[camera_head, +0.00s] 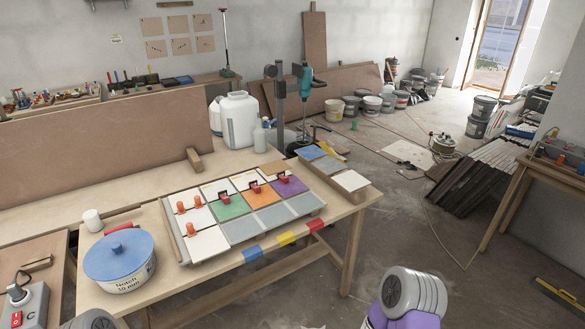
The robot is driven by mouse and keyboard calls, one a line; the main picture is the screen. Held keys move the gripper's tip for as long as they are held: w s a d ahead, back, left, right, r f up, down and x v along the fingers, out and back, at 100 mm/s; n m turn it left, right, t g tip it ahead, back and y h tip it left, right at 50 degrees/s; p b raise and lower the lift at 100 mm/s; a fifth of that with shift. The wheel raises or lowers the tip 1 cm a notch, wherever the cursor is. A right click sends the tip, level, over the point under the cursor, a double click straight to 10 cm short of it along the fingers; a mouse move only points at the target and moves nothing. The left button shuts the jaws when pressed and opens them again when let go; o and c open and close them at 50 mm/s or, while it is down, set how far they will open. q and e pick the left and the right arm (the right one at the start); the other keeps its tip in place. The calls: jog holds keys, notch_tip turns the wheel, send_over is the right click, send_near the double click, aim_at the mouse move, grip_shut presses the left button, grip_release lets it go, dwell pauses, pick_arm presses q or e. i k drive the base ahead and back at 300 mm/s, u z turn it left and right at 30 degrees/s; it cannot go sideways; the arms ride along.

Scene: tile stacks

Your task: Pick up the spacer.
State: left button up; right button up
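No piece here is plainly marked as the spacer. Several small orange pegs (190,229) stand at the left end of the tile board (172,232). Small red-and-black pieces (222,197) sit on the green tile (231,208), the orange tile (262,197) and the purple tile (289,186). I cannot tell whether any of these is the spacer. Neither gripper is in view.
A blue-lidded pot (119,256) stands on the workbench (180,291) left of the board. A white cup (92,220) and a white canister (238,121) stand farther back. A smaller board of tiles (351,181) lies at the right. Blue, yellow and red patches mark the front edge.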

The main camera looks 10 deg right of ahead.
aim_at(191, 232)
jog(key=z, duration=0.1)
jog(key=i, duration=1.2)
jog(key=u, duration=0.3)
